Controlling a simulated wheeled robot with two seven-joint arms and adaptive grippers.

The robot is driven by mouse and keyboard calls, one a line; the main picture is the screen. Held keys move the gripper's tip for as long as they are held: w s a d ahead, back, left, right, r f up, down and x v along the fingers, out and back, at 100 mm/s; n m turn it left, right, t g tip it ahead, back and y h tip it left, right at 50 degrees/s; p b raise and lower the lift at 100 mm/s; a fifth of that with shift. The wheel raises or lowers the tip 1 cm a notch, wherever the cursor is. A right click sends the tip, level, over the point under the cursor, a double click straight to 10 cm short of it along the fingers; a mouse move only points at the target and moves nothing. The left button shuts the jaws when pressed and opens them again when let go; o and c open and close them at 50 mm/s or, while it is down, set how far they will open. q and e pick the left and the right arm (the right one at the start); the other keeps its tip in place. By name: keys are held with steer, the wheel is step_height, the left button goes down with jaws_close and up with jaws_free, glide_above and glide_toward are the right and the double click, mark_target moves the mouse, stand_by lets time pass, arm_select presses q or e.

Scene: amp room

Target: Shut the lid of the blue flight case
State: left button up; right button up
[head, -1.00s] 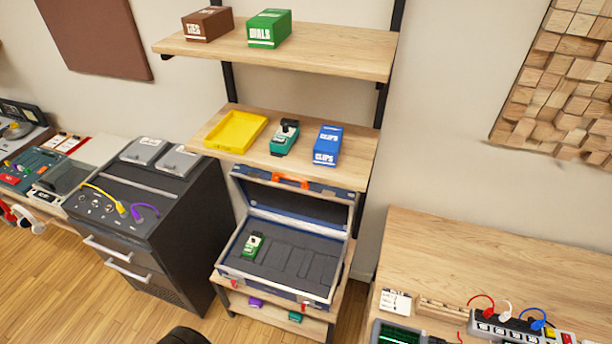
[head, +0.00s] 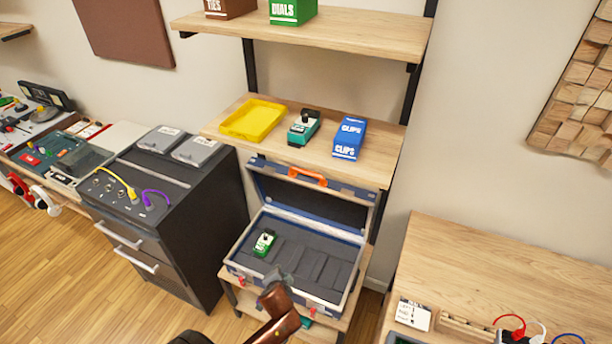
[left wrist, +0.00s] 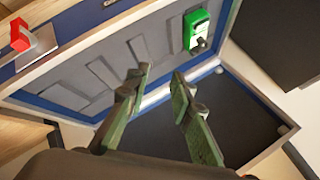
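The blue flight case (head: 232,262) sits on a wooden shelf with its lid (head: 345,205) raised and leaning back. An orange handle (head: 307,176) is on the lid's top edge. A green pedal (head: 264,242) stands in the left of the grey foam; the other slots look empty. My left gripper (head: 277,277) is over the case's front edge, with its brown wrist below it. In the left wrist view my left gripper (left wrist: 160,76) has its two fingers apart with nothing between them. The foam (left wrist: 90,80), pedal (left wrist: 197,30) and lid (left wrist: 235,125) show beyond. My right gripper is not in view.
The shelf above (head: 385,147) holds a yellow tray (head: 253,120), a teal pedal (head: 304,127) and a blue box (head: 349,138), close over the raised lid. A dark cabinet (head: 165,235) stands left of the case. A wooden desk (head: 500,270) is at right.

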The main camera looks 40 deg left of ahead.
arm_select(q)
steer(key=w+a+r+m+t+y, duration=0.25)
steer(key=w+a+r, duration=0.25)
steer(key=w+r, duration=0.55)
steer(key=m+t+y, duration=0.3)
steer(key=m+t, duration=0.1)
steer(key=t, duration=0.1)
glide_toward(305, 173)
steer(key=w+a+f, duration=0.1)
steer(key=w+a, duration=0.1)
steer(key=x, duration=0.3)
steer(key=b+x, duration=0.1)
steer(key=x, duration=0.2)
steer(key=shift+w+a+r, duration=0.1)
steer(key=shift+w+r, duration=0.15)
steer(key=shift+w, duration=0.15)
steer(key=shift+w+a, duration=0.45)
steer(key=shift+w, duration=0.05)
steer(key=shift+c, duration=0.4)
jaws_close()
